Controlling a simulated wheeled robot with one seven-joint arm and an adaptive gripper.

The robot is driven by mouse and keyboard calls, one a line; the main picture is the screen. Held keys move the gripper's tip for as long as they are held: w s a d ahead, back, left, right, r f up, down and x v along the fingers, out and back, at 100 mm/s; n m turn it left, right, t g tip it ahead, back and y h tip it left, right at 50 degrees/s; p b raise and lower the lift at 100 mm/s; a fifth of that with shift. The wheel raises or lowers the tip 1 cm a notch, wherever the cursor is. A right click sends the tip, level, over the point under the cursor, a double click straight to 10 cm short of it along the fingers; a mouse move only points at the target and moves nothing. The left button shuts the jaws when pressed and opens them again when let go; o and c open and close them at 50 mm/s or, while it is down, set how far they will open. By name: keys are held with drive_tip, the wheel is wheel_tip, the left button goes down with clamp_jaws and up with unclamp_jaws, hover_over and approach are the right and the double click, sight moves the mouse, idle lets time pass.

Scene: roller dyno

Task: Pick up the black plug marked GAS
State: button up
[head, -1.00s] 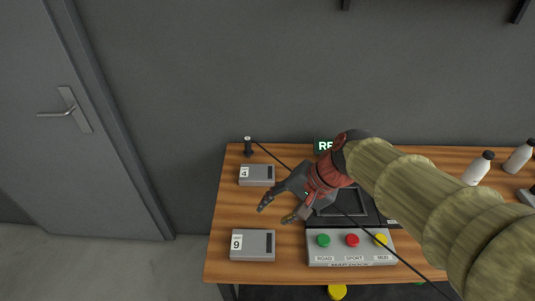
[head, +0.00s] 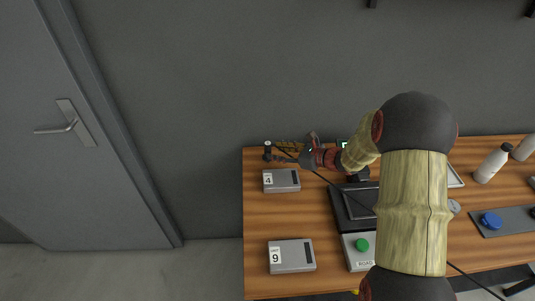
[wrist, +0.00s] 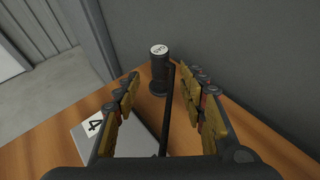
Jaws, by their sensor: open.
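In the head view the plug (head: 267,151) is just left of my gripper (head: 284,153). In the wrist view my gripper (wrist: 163,92) is open, its fingers to either side and nearer the camera than the plug, with the plug ahead between them. A black cable (wrist: 169,110) runs from the plug back between the fingers.
A grey box marked 4 (head: 281,181) lies just in front of the plug, and a box marked 9 (head: 292,256) lies nearer the front. A button panel (head: 361,260) is to the right. The grey wall (head: 240,70) rises behind the table (head: 275,218).

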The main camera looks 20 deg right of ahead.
sight(268, 151)
drive_tip(key=b+x, duration=0.1)
drive_tip(key=x, duration=0.1)
drive_tip(key=b+x, duration=0.1)
drive_tip(key=x, duration=0.2)
drive_tip(key=shift+d+f, duration=0.15)
drive_tip(key=shift+f, duration=0.05)
drive_tip(key=shift+w+a, duration=0.2)
drive_tip(key=shift+a, duration=0.05)
drive_tip(key=shift+c, duration=1.4)
drive_tip(key=c, duration=0.7)
clamp_jaws()
